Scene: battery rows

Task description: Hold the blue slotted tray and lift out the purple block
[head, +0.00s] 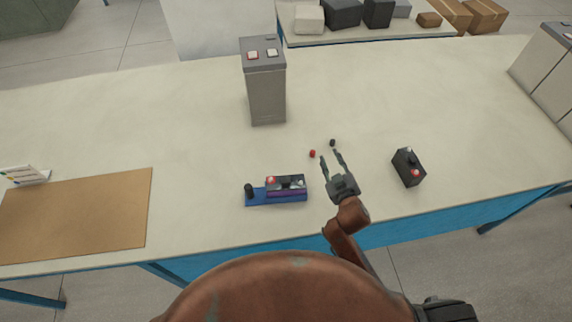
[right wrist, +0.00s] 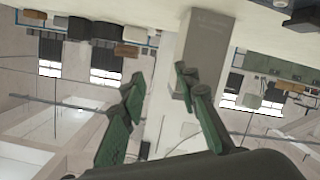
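The blue slotted tray (head: 258,201) lies on the table near its front edge, left of my right gripper in the head view. The purple block (head: 286,191) sits in the tray's right part, with dark and red terminal parts on top. A small black cylinder (head: 249,190) stands in the tray's left part. My right gripper (head: 331,160) is open and empty, to the right of the tray and apart from it. Its spread green fingers (right wrist: 158,105) show in the right wrist view with nothing between them. My left gripper is in neither view.
A tall grey box (head: 264,85) stands behind the tray. A red cap (head: 312,153) and a black cap (head: 333,142) lie near the right fingertips. A black block (head: 408,167) stands to the right. A brown mat (head: 80,220) covers the left; the table between is clear.

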